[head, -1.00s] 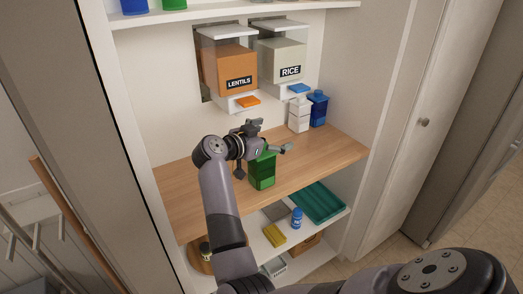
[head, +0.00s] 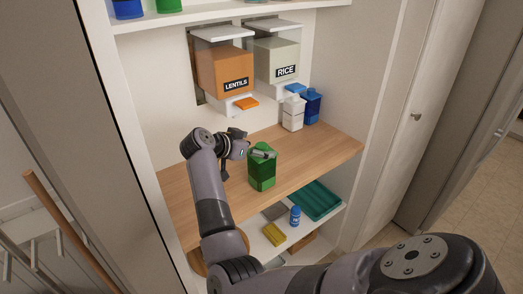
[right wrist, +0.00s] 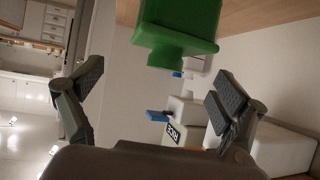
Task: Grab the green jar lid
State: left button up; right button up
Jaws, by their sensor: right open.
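The green jar (head: 262,174) stands upright on the wooden counter in the head view. Its green lid (head: 261,147) is at the top, partly hidden by a grey finger. My right gripper (head: 249,145) is open and empty at the upper left of the jar, with one finger across the lid area. I cannot tell whether it touches. In the right wrist view the jar appears upside down at the top, with its narrower lid end (right wrist: 165,50) pointing down. The open fingers (right wrist: 158,82) lie to either side, below it in the picture. My left gripper is not in view.
Lentils (head: 226,72) and rice (head: 277,62) dispensers hang above. The counter (head: 325,150) is clear on the right. A lower shelf holds a teal tray (head: 315,200).

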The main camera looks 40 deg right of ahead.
aim_at(260, 146)
jog(key=x, duration=0.3)
jog(key=shift+w+d+f+p, duration=0.1)
jog(key=shift+w+f+p, duration=0.15)
jog(key=shift+w+p, duration=0.1)
jog(key=shift+d+f, duration=0.1)
jog(key=shift+s, duration=0.1)
jog(key=shift+c, duration=1)
jog(key=c, duration=1)
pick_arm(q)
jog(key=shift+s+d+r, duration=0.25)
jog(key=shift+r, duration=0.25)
pick_arm(e)
jog(key=c, duration=0.4)
jog(key=shift+f, duration=0.1)
jog(key=shift+c, duration=0.2)
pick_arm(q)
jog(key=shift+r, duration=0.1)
